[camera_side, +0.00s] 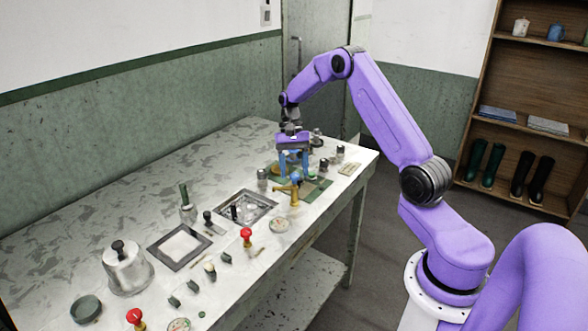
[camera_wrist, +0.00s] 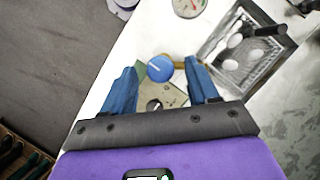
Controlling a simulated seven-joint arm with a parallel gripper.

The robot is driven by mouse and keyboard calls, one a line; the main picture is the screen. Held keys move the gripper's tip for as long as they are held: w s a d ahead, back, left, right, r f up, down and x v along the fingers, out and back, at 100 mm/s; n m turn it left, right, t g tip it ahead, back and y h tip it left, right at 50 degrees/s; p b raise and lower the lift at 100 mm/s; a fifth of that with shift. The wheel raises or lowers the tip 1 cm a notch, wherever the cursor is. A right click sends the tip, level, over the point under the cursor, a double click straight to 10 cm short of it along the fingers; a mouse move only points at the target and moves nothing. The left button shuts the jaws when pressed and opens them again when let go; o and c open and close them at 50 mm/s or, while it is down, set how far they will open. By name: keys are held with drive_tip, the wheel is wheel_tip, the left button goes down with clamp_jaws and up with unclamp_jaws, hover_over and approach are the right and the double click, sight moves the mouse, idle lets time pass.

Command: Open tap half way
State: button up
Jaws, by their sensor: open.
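The tap is brass with a round blue knob (camera_side: 296,178); its brass body (camera_side: 291,192) stands at the table's right part. In the wrist view the blue knob (camera_wrist: 160,68) carries a pale line, and a bit of brass (camera_wrist: 182,64) shows to its right. My gripper (camera_side: 292,171) has blue fingers pointing down, close to the knob. In the wrist view my gripper (camera_wrist: 160,67) is open, with one finger on each side of the knob and visible gaps between. It holds nothing. I cannot tell whether the fingertips are level with the knob.
A basin (camera_side: 243,207) with pale lumps lies left of the tap, also in the wrist view (camera_wrist: 232,62). A round gauge (camera_side: 278,225) is near the front edge. Red-knobbed taps (camera_side: 246,234), several small dark-topped jars and a metal pot (camera_side: 127,272) stand on the table.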

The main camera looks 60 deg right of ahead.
drive_tip(key=shift+f, duration=0.15)
drive_tip(key=shift+c, duration=0.2)
drive_tip(key=c, duration=1)
drive_tip(key=shift+n, duration=0.4)
drive_tip(key=n, duration=0.1)
drive_tip(key=n+h, duration=0.1)
drive_tip(key=n, duration=0.1)
drive_tip(key=shift+w+a+n+g, duration=0.1)
drive_tip(key=shift+a+n+g, duration=0.1)
drive_tip(key=shift+n+g, duration=0.15)
drive_tip(key=shift+a+n+g+h, duration=0.2)
drive_tip(key=shift+n+h, duration=0.8)
drive_tip(key=shift+n, duration=1.25)
